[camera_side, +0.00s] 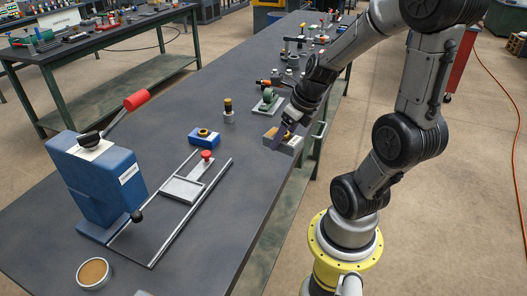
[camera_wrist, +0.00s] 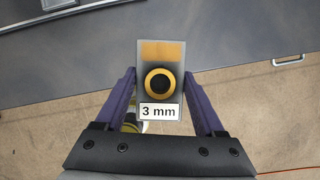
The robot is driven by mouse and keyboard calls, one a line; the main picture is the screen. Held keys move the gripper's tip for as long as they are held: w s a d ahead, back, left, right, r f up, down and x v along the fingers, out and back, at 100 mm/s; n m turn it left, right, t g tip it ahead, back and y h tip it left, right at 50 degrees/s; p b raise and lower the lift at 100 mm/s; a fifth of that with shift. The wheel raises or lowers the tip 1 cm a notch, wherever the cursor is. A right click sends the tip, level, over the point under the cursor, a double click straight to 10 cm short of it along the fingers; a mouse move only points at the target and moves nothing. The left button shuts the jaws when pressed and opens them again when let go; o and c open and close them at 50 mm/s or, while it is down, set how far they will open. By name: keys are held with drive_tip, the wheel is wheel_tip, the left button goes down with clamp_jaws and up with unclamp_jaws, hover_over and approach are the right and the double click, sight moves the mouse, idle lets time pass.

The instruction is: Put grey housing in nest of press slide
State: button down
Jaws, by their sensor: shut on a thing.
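The grey housing (camera_wrist: 148,112) is a block with a brass-coloured ring around a dark hole, a brass patch and a "3 mm" label. My gripper (camera_wrist: 160,88) is shut on its two sides, with a purple finger on each. In the side view the housing (camera_side: 292,147) is at the table's right edge, partly behind my gripper (camera_side: 280,138); I cannot tell whether it touches the table. The press slide's nest (camera_side: 182,190) is a pale rectangular frame between two rails, empty, left of and nearer than my gripper. The blue press (camera_side: 98,185) stands at the rails' left.
A red knob (camera_side: 207,155) stands at the slide's far end. A round brown-filled dish (camera_side: 93,273) lies at the front left.

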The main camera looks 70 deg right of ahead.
sight(275, 128)
drive_tip(key=w+d+f, duration=0.1)
drive_tip(key=w+d, duration=0.1)
drive_tip(key=w, duration=0.1)
drive_tip(key=w+d+f, duration=0.1)
drive_tip(key=shift+w+d+f, duration=0.2)
drive_tip(key=shift+w+f, duration=0.1)
drive_tip(key=w+f, duration=0.1)
drive_tip(key=d+f, duration=0.1)
drive_tip(key=w+d+f, duration=0.1)
drive_tip(key=f, duration=0.1)
drive_tip(key=shift+w, duration=0.35)
drive_tip(key=shift+w+d+f, duration=0.2)
drive_tip(key=shift+w+f, duration=0.1)
drive_tip(key=shift+f, duration=0.2)
drive_tip(key=shift+w+d+f, duration=0.2)
drive_tip(key=shift+w+f, duration=0.05)
drive_tip(key=shift+f, duration=1.35)
drive_tip(key=shift+f, duration=0.15)
unclamp_jaws()
drive_tip(key=shift+s+f, duration=0.1)
